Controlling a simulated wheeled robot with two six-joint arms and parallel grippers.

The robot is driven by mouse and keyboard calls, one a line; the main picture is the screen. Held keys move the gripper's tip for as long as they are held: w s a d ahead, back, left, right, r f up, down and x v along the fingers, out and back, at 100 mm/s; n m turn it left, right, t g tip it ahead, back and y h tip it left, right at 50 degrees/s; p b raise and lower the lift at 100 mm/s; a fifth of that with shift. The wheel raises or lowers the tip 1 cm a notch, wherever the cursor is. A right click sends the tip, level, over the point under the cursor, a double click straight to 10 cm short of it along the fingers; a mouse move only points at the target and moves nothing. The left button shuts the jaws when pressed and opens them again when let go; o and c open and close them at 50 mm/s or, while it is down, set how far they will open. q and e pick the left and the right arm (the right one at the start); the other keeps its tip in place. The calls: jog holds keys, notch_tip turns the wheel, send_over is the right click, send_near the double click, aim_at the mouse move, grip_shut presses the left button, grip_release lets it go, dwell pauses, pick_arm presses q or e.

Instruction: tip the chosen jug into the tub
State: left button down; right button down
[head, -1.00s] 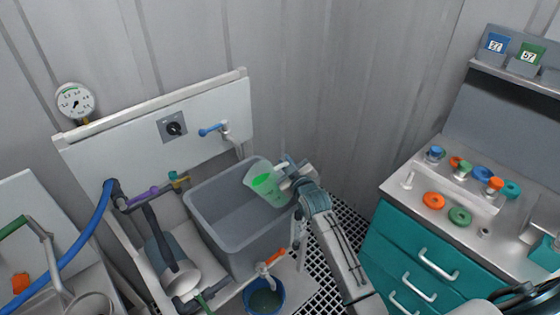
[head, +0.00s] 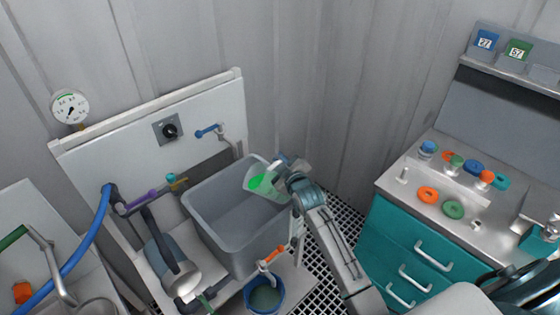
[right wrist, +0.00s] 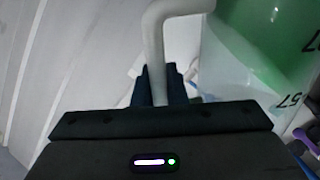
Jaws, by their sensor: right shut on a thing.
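The clear jug (head: 257,188) with bright green liquid is tilted, over the right part of the grey tub (head: 198,222). My right gripper (head: 289,173) is shut on its handle, just right of the tub's rim. In the right wrist view the pale handle (right wrist: 155,45) runs between the dark fingers (right wrist: 158,88), and the jug (right wrist: 285,75) shows the mark 57. No stream of liquid is visible, and the bottom of the tub is hard to make out. My left gripper is not in view.
A blue bucket (head: 264,295) stands in front of the tub, below an orange-handled valve (head: 272,257). A panel with a blue lever (head: 209,131) rises behind. At right, a teal drawer bench (head: 410,250) carries several coloured rings and caps. Cards marked 27 and 57 stand on its shelf.

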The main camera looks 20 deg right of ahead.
jog(key=shift+r, duration=0.15)
jog(key=shift+w+a+r+n+p, duration=0.1)
jog(key=shift+a+n+p, duration=0.35)
jog(key=shift+n+p, duration=0.3)
jog(key=shift+a+h, duration=0.1)
jog(key=shift+h, duration=0.2)
jog(key=shift+a+n+p, duration=0.3)
jog(key=shift+n+p, duration=0.05)
jog(key=shift+n, duration=0.1)
jog(key=shift+w+a+f+n, duration=0.1)
jog(key=shift+a+f+n, duration=0.1)
jog(key=shift+a+n, duration=0.2)
jog(key=shift+a+p, duration=0.1)
jog(key=shift+p, duration=0.2)
jog(key=shift+f+h, duration=0.1)
jog(key=shift+h, duration=0.2)
